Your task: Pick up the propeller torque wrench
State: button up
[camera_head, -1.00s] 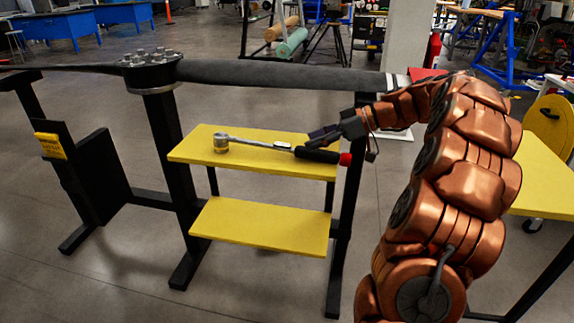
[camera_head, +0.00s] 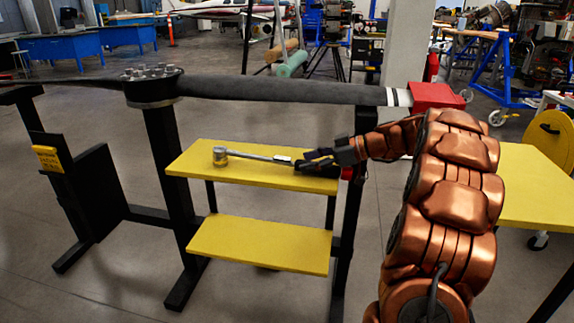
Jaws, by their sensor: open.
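The propeller torque wrench (camera_head: 258,157) lies on the upper yellow shelf (camera_head: 200,170) of the black stand. Its silver socket head points left, and its dark handle with a red end points right. My gripper (camera_head: 308,160) is open at the handle, close to where the silver shaft meets it. The gripper and wrist cover most of the handle. I cannot tell whether the fingers touch it or sit just above.
A dark propeller (camera_head: 280,89) with a studded hub (camera_head: 152,83) lies across the stand above the shelf. A black post (camera_head: 352,210) stands right beside my wrist. A lower yellow shelf (camera_head: 260,245) is empty. A yellow table (camera_head: 535,185) is at the right.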

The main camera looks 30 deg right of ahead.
jog(key=shift+w+a+f, duration=0.2)
jog(key=shift+w+a, duration=0.15)
jog(key=shift+c, duration=0.4)
grip_shut()
